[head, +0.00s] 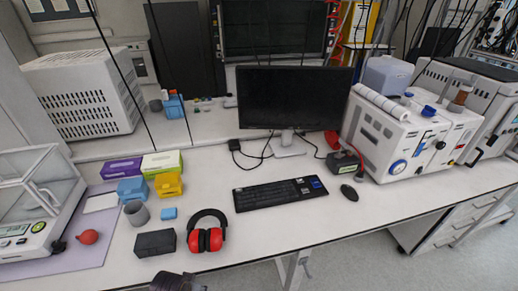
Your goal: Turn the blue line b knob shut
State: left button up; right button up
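A white pressure unit (388,138) stands at the right of the bench. On its front is a round blue knob or dial (397,167) with a pale centre. A second blue knob or cap (428,111) sits on its top. I see no readable line label, so I cannot tell which one is line b or how far either is turned. A dark part at the bottom edge, left of centre, looks like my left gripper (176,283). It is cut off by the frame, far from the unit, and its fingers cannot be made out. My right gripper is out of view.
A monitor (292,98), keyboard (280,193) and mouse (349,192) occupy the middle of the bench. Red-black earmuffs (207,233) and a dark box (155,242) lie at the front left. A black-and-red device (343,163) stands beside the unit. The front-right bench is clear.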

pick_arm(q)
jog(key=s+f+g+b, duration=0.1)
jog(key=s+f, duration=0.3)
jog(key=f, duration=0.9)
jog(key=s+f+b, duration=0.1)
jog(key=s+f, duration=0.2)
jog(key=f, duration=1)
jog(key=s+a+f, duration=0.2)
jog(key=s+f, duration=0.6)
jog(key=s, duration=0.2)
jog(key=s+a+f+g+b, duration=0.1)
jog(key=s+a+f, duration=0.1)
jog(key=s+f, duration=0.7)
jog(key=shift+s+a, duration=0.25)
jog(key=shift+s, duration=0.15)
